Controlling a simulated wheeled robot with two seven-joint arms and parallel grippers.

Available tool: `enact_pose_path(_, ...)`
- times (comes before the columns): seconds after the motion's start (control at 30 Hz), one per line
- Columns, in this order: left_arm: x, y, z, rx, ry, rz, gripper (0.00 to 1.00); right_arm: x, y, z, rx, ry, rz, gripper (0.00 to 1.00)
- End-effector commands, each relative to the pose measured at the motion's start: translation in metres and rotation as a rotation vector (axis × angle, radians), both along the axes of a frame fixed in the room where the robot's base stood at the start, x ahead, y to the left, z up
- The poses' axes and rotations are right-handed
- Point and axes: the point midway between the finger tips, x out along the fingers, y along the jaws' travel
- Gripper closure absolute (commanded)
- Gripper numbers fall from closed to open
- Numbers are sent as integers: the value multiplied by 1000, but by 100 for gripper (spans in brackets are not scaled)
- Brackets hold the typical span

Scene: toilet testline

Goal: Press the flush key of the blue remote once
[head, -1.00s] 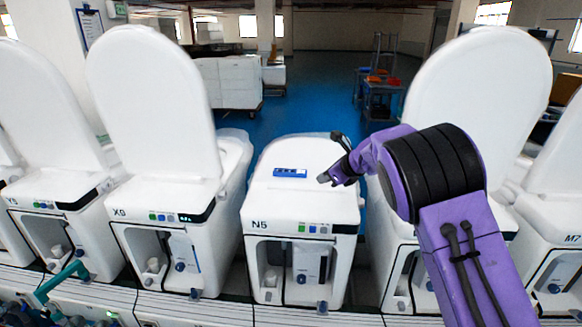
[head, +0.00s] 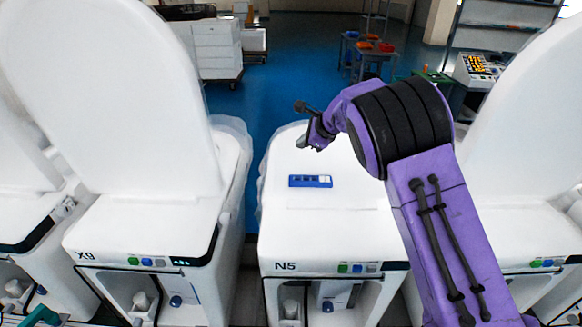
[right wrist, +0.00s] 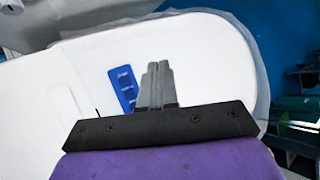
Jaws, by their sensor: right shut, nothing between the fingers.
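The blue remote (head: 310,181) lies flat on the white closed top of the toilet marked N5 (head: 335,222), with a few keys in a row on its face. It also shows in the right wrist view (right wrist: 124,88), just left of my fingers. My right gripper (head: 301,143) is shut and empty, above the toilet top and beyond the remote in the head view. In the right wrist view its fingertips (right wrist: 158,66) are together beside the remote. I cannot tell the height of the tips above the top. The key markings are too small to read. My left gripper is out of view.
Toilet X9 (head: 140,240) stands to the left with its tall lid raised. Another toilet with a raised lid (head: 530,130) stands to the right. Blue floor, a cart of white boxes (head: 215,48) and a trolley with orange bins (head: 368,47) lie behind.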

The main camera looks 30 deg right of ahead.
Motion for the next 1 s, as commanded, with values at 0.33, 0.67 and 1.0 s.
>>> enact_pose_path(0.33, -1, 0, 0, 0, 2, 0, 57, -28, -3, 12, 1, -23, -5, 100)
enact_pose_path(0.67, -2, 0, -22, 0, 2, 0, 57, -2, -3, -28, 3, 2, -7, 100)
enact_pose_path(1.0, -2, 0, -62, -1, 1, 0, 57, -1, -3, -81, 2, 3, -6, 100)
